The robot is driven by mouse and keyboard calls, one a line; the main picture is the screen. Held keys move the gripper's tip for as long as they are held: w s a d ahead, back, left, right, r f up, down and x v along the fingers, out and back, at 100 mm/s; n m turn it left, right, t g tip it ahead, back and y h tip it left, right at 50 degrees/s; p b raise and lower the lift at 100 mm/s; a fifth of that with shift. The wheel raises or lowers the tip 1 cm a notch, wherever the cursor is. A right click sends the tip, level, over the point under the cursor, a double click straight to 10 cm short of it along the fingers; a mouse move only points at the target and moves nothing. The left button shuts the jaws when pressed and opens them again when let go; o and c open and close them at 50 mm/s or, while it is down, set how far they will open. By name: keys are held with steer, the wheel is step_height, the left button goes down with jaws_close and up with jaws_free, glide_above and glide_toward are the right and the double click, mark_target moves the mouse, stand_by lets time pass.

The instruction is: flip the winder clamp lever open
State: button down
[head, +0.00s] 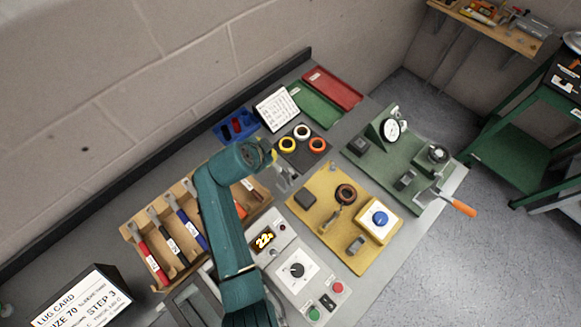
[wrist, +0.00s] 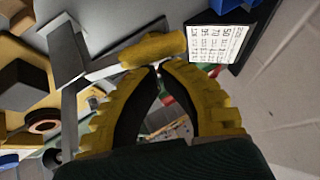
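A yellow cylindrical handle (wrist: 152,49) on a grey metal arm lies just beyond my fingertips in the wrist view. The arm joins a grey post (wrist: 66,50); I take this to be the winder clamp lever. In the head view grey metal parts (head: 284,180) show beside my wrist, at the left corner of the yellow board (head: 325,228). My gripper (wrist: 159,68) has yellow fingers with dark pads. Its tips are nearly together, with nothing seen between them. Whether they touch the handle cannot be told. In the head view my arm hides most of the gripper.
The yellow board carries a copper ring (head: 346,193), a dark block (head: 305,199) and a blue button (head: 380,218). A tray of coloured rings (head: 303,146) and a white card (head: 277,109) stand behind. A green fixture (head: 408,165) with an orange handle (head: 459,206) is right.

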steer(key=w+d+r+p+v, duration=0.1)
steer(key=w+r+p+v, duration=0.1)
steer(key=v, duration=1.1)
steer(key=shift+d+p, duration=0.25)
steer(key=shift+p, duration=0.4)
steer(key=shift+f, duration=0.1)
